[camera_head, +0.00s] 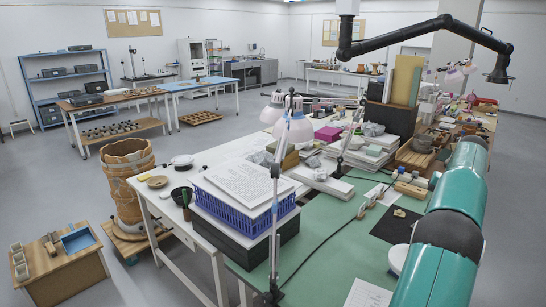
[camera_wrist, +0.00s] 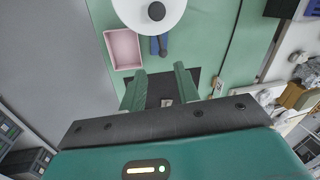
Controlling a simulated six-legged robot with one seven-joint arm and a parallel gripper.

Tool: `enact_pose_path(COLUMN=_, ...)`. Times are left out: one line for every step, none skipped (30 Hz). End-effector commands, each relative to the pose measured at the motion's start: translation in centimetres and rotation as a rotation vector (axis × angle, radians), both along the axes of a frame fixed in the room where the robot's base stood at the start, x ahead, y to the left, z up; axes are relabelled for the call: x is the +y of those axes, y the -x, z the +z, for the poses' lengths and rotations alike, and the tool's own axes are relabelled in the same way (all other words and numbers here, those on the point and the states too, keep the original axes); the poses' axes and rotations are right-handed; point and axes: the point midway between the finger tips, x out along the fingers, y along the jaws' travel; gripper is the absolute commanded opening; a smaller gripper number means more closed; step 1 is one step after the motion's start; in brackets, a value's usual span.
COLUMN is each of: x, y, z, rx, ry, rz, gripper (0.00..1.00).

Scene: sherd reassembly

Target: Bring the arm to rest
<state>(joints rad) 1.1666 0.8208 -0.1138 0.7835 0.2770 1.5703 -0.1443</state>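My arm, teal with dark joints, reaches from the lower right over the green-topped table (camera_head: 330,240) in the head view; my gripper cannot be made out there. In the wrist view my gripper (camera_wrist: 158,72) has its two green fingers apart, with nothing held between them. A dark mat (camera_wrist: 188,88) lies on the green surface beyond and below the fingers, with a small pale piece (camera_wrist: 167,103) on it. The dark mat also shows in the head view (camera_head: 390,228), left of my arm.
A pink tray (camera_wrist: 123,50) and a white round object with a dark centre (camera_wrist: 140,10) lie past the fingertips. A blue basket (camera_head: 240,208) with papers, lamps, and stacked books (camera_head: 365,152) crowd the table. Grey floor (camera_head: 90,185) is open at left.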

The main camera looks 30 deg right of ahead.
Motion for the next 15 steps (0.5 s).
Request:
enact_pose_path(x=0.0, y=0.0, z=0.0, rx=0.000, ry=0.000, rz=0.000, gripper=0.32)
enact_pose_path(x=0.0, y=0.0, z=0.0, rx=0.000, ry=0.000, rz=0.000, gripper=0.32)
enact_pose_path(x=0.1, y=-0.1, z=0.1, rx=-0.001, ry=0.001, rz=0.002, gripper=0.32)
enact_pose_path(x=0.3, y=-0.3, z=0.2, rx=-0.001, ry=0.003, rz=0.005, gripper=0.32)
enact_pose_path(x=0.5, y=-0.6, z=0.5, rx=-0.001, ry=0.005, rz=0.009, gripper=0.32)
enact_pose_path(x=1.2, y=-1.3, z=0.9, rx=-0.003, ry=0.010, rz=0.019, gripper=0.32)
enact_pose_path(x=1.8, y=-1.9, z=1.4, rx=-0.005, ry=0.014, rz=0.029, gripper=0.32)
enact_pose_path(x=2.5, y=-2.6, z=1.9, rx=-0.006, ry=0.021, rz=0.040, gripper=0.32)
enact_pose_path(x=3.8, y=-3.8, z=2.7, rx=-0.009, ry=0.030, rz=0.058, gripper=0.32)
enact_pose_path(x=4.9, y=-4.7, z=3.4, rx=-0.011, ry=0.039, rz=0.075, gripper=0.32)
enact_pose_path(x=6.2, y=-5.6, z=4.1, rx=-0.013, ry=0.047, rz=0.091, gripper=0.32)
enact_pose_path(x=8.0, y=-6.9, z=5.1, rx=-0.017, ry=0.060, rz=0.115, gripper=0.32)
enact_pose_path(x=9.5, y=-7.8, z=5.8, rx=-0.020, ry=0.070, rz=0.135, gripper=0.32)
enact_pose_path(x=11.0, y=-8.7, z=6.4, rx=-0.024, ry=0.080, rz=0.154, gripper=0.32)
enact_pose_path(x=13.0, y=-9.7, z=7.2, rx=-0.027, ry=0.091, rz=0.179, gripper=0.32)
